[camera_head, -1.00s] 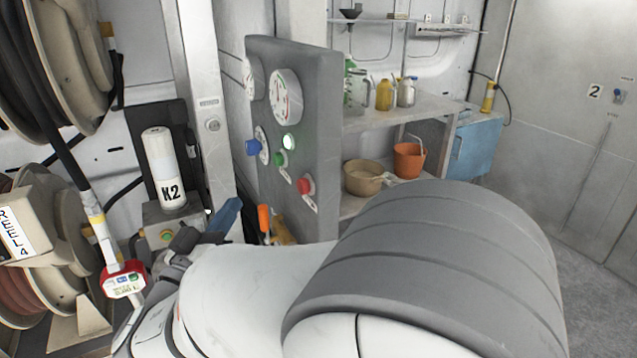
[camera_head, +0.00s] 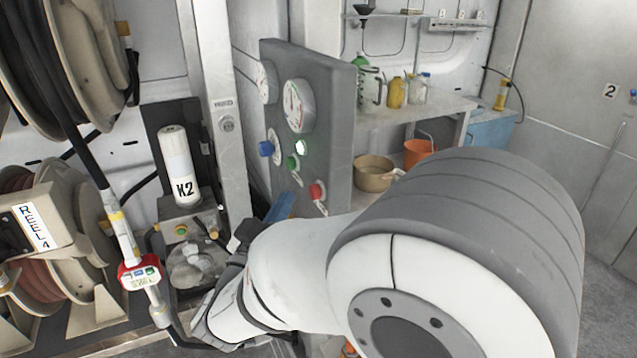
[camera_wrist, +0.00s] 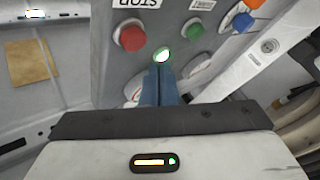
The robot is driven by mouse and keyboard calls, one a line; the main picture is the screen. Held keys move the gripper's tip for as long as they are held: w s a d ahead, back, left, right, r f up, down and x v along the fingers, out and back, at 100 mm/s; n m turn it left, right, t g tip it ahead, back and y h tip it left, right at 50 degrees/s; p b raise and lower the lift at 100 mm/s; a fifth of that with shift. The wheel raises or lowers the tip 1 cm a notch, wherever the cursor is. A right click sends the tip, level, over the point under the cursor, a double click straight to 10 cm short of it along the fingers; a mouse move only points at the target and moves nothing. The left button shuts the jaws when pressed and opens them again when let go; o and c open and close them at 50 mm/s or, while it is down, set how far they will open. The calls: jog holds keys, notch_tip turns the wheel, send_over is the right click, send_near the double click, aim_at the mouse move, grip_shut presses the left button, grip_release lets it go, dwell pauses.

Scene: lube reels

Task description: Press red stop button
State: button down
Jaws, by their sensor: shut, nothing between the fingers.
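The red stop button (camera_head: 317,191) sticks out low on the grey control panel (camera_head: 345,130). In the wrist view the red button (camera_wrist: 130,38) is up and left of my fingertips, with an upside-down STOP label beside it. My gripper (camera_wrist: 161,72) has its blue fingers together, empty, pointing at the panel just below the lit white lamp (camera_wrist: 163,55). The fingers are apart from the red button. I cannot tell whether they touch the panel. In the head view only part of my gripper (camera_head: 281,206) shows, left of and below the red button; my arm hides the rest.
A green button (camera_head: 292,162), a blue knob (camera_head: 266,149) and round gauges (camera_head: 299,105) share the panel. Hose reels (camera_head: 75,50) and a white K2 cylinder (camera_head: 176,165) stand at the left. A shelf with bottles (camera_head: 397,92) and an orange bucket (camera_head: 418,152) is behind.

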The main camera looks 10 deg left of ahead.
jog(key=shift+w+d+f, duration=0.15)
jog(key=shift+w+d, duration=0.4)
jog(key=shift+d, duration=0.1)
dwell(1.5)
jog(key=shift+w+d+b, duration=0.2)
jog(key=shift+d+b, duration=0.1)
jog(key=shift+b, duration=0.65)
jog(key=shift+w+d+b, duration=0.35)
jog(key=shift+d+b, duration=0.05)
jog(key=shift+b, duration=0.15)
dwell(0.4)
jog(key=shift+a, duration=0.1)
jog(key=shift+s+a+b, duration=0.6)
jog(key=shift+b, duration=0.15)
